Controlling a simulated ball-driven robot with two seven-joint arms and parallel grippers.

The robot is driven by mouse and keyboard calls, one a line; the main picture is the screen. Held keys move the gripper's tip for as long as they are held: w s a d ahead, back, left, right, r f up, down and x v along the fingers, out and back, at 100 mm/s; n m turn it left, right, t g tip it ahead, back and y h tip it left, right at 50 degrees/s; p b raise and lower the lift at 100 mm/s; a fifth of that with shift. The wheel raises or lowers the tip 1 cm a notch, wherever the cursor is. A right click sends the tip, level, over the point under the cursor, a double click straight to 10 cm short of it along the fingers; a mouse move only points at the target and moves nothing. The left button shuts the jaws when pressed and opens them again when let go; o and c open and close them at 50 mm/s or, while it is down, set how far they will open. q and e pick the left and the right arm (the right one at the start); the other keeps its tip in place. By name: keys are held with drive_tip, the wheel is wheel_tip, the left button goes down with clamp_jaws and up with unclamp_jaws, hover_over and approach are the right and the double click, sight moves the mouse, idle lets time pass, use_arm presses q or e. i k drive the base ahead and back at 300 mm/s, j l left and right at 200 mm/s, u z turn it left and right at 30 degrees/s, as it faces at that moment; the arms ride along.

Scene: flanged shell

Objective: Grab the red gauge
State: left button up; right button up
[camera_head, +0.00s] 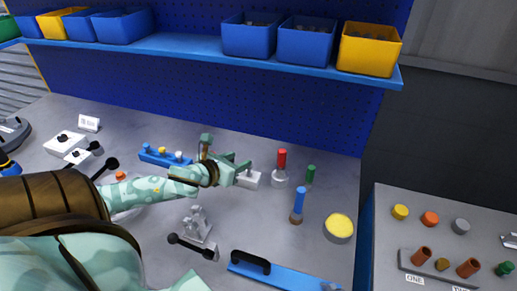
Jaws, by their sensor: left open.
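The red gauge (281,159) stands upright on the grey bench, its red upper part above a pale round base. My left gripper (242,167) reaches in from the left and is open, with its fingers pointing right toward the gauge. A gap shows between the fingertips and the red gauge, and nothing is seen between the fingers. A small white block (252,180) sits by the fingertips, partly hidden by the gripper; I cannot tell whether they touch. My right gripper does not show.
Close right of the red gauge stand a green-topped piece (310,175), a blue-handled piece (298,204) and a yellow-topped cylinder (339,227). A blue rack (158,156) lies behind my forearm. A metal fixture (196,228) and a blue plate (283,277) lie in front.

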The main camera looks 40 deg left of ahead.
sight(282, 156)
drive_tip(key=u, duration=1.15)
